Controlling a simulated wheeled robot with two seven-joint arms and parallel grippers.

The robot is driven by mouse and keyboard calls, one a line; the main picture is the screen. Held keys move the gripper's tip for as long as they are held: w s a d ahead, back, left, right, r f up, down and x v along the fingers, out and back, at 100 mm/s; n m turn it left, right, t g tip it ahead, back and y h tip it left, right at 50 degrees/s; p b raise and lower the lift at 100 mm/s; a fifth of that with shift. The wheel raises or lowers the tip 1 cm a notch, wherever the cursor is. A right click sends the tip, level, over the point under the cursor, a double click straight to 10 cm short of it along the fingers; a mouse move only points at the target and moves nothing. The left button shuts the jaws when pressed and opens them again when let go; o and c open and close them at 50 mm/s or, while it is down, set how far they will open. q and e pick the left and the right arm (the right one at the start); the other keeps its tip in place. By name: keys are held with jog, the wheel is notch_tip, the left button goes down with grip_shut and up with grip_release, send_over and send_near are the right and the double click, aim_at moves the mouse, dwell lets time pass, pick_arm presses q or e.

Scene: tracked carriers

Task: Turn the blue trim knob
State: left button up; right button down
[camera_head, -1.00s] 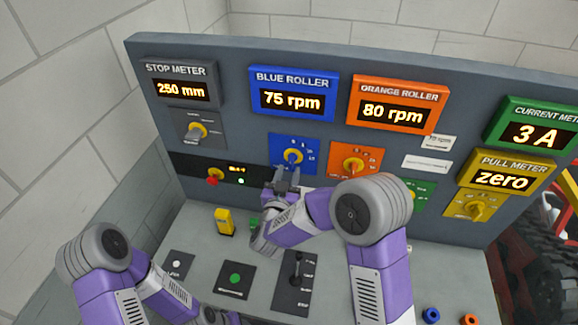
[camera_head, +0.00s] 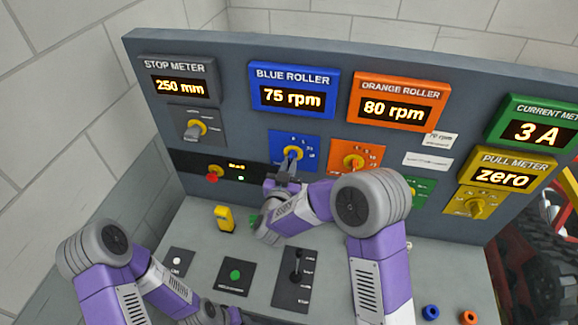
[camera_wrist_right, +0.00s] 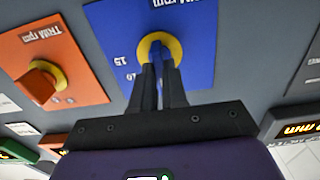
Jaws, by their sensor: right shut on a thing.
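The blue trim knob (camera_head: 292,153) sits on a blue plate (camera_head: 308,142) below the blue roller display, which reads 75 rpm. My right gripper (camera_head: 290,165) reaches up to it from below and is shut on it. In the right wrist view, the two dark fingers of the right gripper (camera_wrist_right: 160,72) are close together at the knob, with the yellow collar (camera_wrist_right: 172,46) around them.
The orange trim knob (camera_head: 354,161) is close on the right. A red knob (camera_head: 213,176) is lower left. A yellow block (camera_head: 224,219) stands on the desk near a green button (camera_head: 235,274) and a lever (camera_head: 296,268). Blue (camera_head: 430,313) and orange rings (camera_head: 468,317) lie at the right.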

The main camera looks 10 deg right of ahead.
jog(key=shift+m+b, duration=3)
jog(key=shift+b, duration=1.55)
jog(key=c, duration=1.2)
grip_release()
jog(key=shift+s, duration=0.1)
jog(key=shift+o, duration=0.2)
jog(key=v, duration=0.7)
jog(key=shift+s+b, duration=0.3)
jog(key=shift+b, duration=0.05)
jog(key=shift+r, duration=0.15)
